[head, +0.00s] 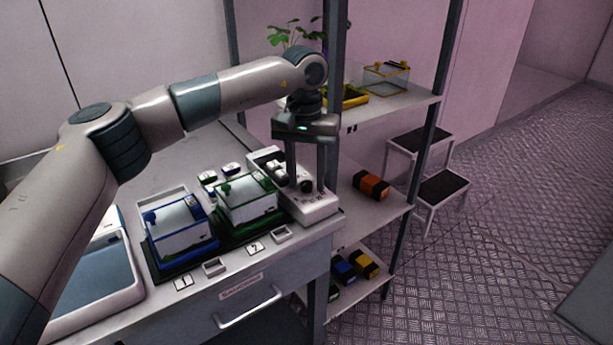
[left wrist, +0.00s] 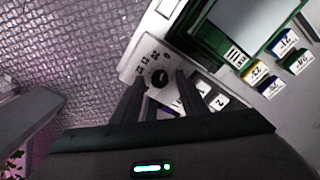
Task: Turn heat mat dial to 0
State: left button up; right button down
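The heat mat controller (head: 318,208) is a white box at the right front corner of the bench. Its round black dial (head: 306,186) also shows in the left wrist view (left wrist: 159,77), with printed numbers around it on the white face (left wrist: 148,58). A 0 appears at one end of the scale. The dial's pointer is too small to read. My left gripper (head: 307,178) points down over the controller with its fingers open, one on each side of the dial. In the left wrist view its fingers (left wrist: 160,88) show gaps to the dial. My right gripper is not in view.
A green-based propagator box (head: 245,211) stands close left of the controller, with a blue-based one (head: 181,243) beyond it. A metal rack post (head: 333,110) rises close to the right of my gripper. Shelves with small coloured boxes (head: 371,185) stand further right.

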aim_at(305, 183)
pick_arm(q)
jog(key=shift+r, duration=0.1)
